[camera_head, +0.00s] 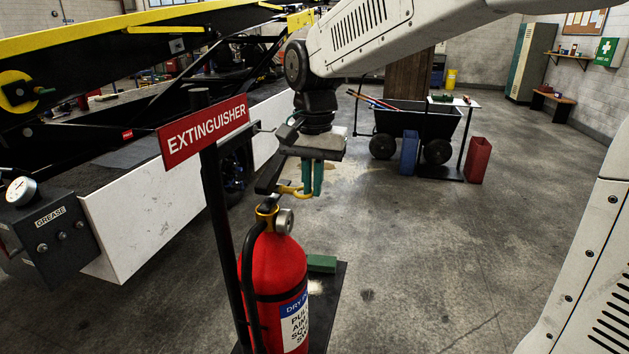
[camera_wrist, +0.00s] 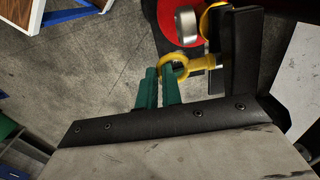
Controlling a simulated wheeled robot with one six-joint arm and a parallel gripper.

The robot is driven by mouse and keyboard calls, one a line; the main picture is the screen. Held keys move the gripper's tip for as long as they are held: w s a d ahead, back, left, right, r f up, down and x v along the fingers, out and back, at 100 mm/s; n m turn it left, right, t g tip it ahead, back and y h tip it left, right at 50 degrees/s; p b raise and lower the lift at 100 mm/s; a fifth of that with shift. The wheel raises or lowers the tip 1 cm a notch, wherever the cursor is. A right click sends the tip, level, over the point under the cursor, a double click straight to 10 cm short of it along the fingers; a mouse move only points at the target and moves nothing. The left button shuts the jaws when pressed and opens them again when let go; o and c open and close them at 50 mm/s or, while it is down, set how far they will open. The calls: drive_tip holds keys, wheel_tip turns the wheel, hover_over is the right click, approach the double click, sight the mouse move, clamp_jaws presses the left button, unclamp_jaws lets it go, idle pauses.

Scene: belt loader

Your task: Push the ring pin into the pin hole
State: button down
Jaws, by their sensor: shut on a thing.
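The red fire extinguisher (camera_head: 272,262) stands upright, with a brass valve neck (camera_head: 266,212), a black lever and a round gauge (camera_head: 284,221). My gripper (camera_head: 311,192) points down just right of the valve, its green fingers shut on the yellow ring pin (camera_head: 290,191). The wrist view shows the ring (camera_wrist: 183,65) at the fingertips (camera_wrist: 159,74), beside the black lever (camera_wrist: 242,55) and gauge (camera_wrist: 187,25). The pin hole is hidden. I cannot tell whether the shaft is in it.
A black post with an EXTINGUISHER sign (camera_head: 205,132) stands close left of my gripper. A green block (camera_head: 321,263) lies on the stand's base. The belt loader (camera_head: 160,200) fills the left. A cart (camera_head: 415,121) and bins stand behind. The floor at right is clear.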

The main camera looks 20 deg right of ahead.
drive_tip(key=c, duration=1.5)
unclamp_jaws()
drive_tip(key=shift+a, duration=0.1)
wheel_tip(320, 180, up, 8)
